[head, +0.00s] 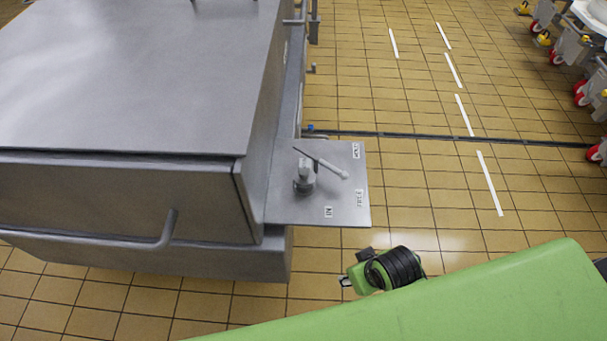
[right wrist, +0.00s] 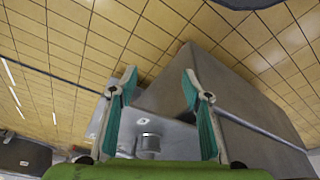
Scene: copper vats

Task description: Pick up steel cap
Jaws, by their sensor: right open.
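A steel plate (head: 345,205) sticks out from the side of a large steel vat. On it stands a short steel cylinder (head: 304,182), apparently the steel cap, with a thin lever (head: 322,162) by its top. In the right wrist view the cylinder (right wrist: 148,143) shows low between my fingers, on the plate. My right gripper (right wrist: 159,74) is open and empty, its teal-padded fingers apart. In the head view my right gripper (head: 352,278) is in front of the plate's near edge, partly hidden by its wrist. My left gripper is out of view.
The big steel vat (head: 120,70) with a bar handle (head: 90,238) fills the left side. Small labels lie on the plate. The tiled floor (head: 420,180) is open to the right, with a drain line. Red-wheeled carts (head: 575,60) stand at the far right.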

